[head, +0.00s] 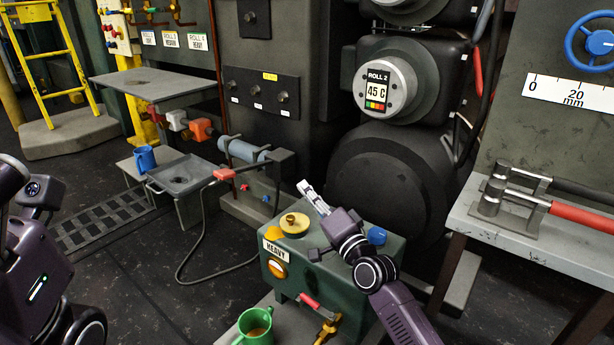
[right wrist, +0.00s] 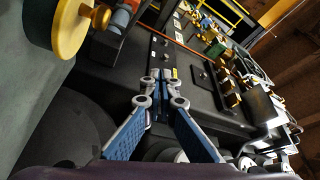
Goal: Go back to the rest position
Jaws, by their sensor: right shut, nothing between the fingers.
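My right gripper (head: 305,188) is above the back part of the dark green box (head: 330,290), just right of the yellow round cap on its top. In the right wrist view its blue fingers (right wrist: 162,84) meet at the tips, with nothing between them. The yellow cap (head: 294,224) also shows at the upper left of the wrist view (right wrist: 62,30), apart from the fingers. My left arm shows at the left edge of the head view; its gripper is out of the picture.
A green mug (head: 255,327) stands in front of the box. Large dark rollers (head: 392,190) rise behind it. A bench (head: 545,236) with two hammer-like tools, one red-handled (head: 580,217), is at right. Floor between is mostly open, with a hose (head: 205,280).

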